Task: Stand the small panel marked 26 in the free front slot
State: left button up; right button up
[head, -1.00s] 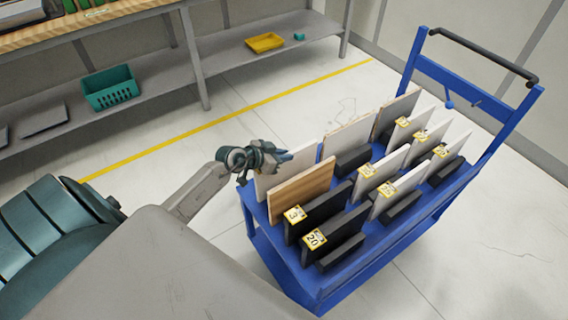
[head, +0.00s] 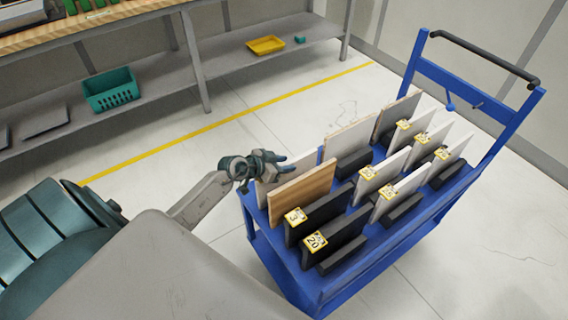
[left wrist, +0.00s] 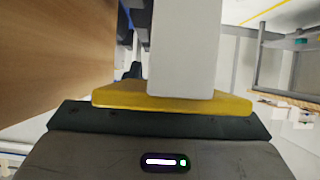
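My left gripper (head: 277,163) is at the near left corner of the blue cart (head: 251,210), by the end of a white panel (head: 298,165) behind a brown wooden panel (head: 303,190). Its fingers look spread, one on each side of the panel's end. The wooden panel (left wrist: 50,50) fills the left. I cannot read a 26 on any tag. My right gripper is not in view.
The cart holds several tagged panels between black blocks. Tags 3 (head: 296,216) and 20 (head: 315,242) are at its near end, with a low black block (head: 342,255) in front. A shelf with a teal basket (head: 111,90) and yellow tray (head: 266,45) stands behind; the floor between is clear.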

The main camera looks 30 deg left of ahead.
pick_arm(q)
jog(key=p+v, duration=0.2)
jog(key=v, duration=0.9)
jog(key=shift+w, duration=0.1)
jog(key=shift+s+a+r, duration=0.15)
jog(key=shift+s+r, duration=0.15)
jog(key=shift+s, duration=0.2)
